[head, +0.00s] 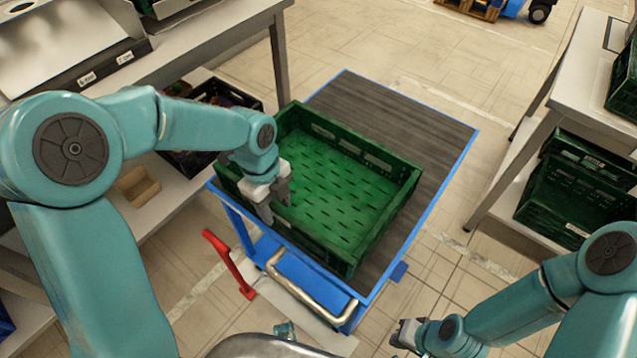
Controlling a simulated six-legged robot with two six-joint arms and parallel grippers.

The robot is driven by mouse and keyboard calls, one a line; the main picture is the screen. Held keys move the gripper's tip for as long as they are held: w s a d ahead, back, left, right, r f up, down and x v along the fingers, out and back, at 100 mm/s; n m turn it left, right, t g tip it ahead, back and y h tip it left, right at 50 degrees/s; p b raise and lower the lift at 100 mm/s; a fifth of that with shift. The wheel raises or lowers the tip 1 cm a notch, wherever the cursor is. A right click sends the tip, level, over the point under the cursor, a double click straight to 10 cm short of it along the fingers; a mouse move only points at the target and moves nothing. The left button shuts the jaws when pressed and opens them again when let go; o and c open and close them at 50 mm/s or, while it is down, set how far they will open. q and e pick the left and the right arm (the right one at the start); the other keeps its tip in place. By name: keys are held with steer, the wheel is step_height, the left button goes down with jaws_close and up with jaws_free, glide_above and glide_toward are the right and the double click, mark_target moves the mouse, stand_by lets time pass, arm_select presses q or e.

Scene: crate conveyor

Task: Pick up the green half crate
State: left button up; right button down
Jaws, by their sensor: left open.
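A green half crate (388,217) stands upright and empty on a blue-framed cart (425,135) with a dark wood-look deck. My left gripper (277,208) is open at the crate's near left wall, with its fingers pointing down at the rim. Whether the fingers touch the wall I cannot tell. My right gripper (402,338) is low at the bottom of the view, to the right of the cart and apart from the crate. Its jaws are too small and turned to tell their state.
A grey table (215,30) with a lower shelf stands at the left. A dark crate (240,92) sits on that shelf. Another table (575,70) at the right holds green crates (570,200) below. The cart has a metal handle (310,300) and red lever (228,262).

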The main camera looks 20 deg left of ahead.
mark_target(279, 218)
arm_select(q)
steer(key=f, duration=0.1)
steer(key=f+b, duration=0.1)
steer(key=f, duration=0.3)
steer(key=shift+d+f, duration=0.15)
steer(key=shift+d, duration=0.1)
jaws_close()
steer(key=shift+w, duration=0.1)
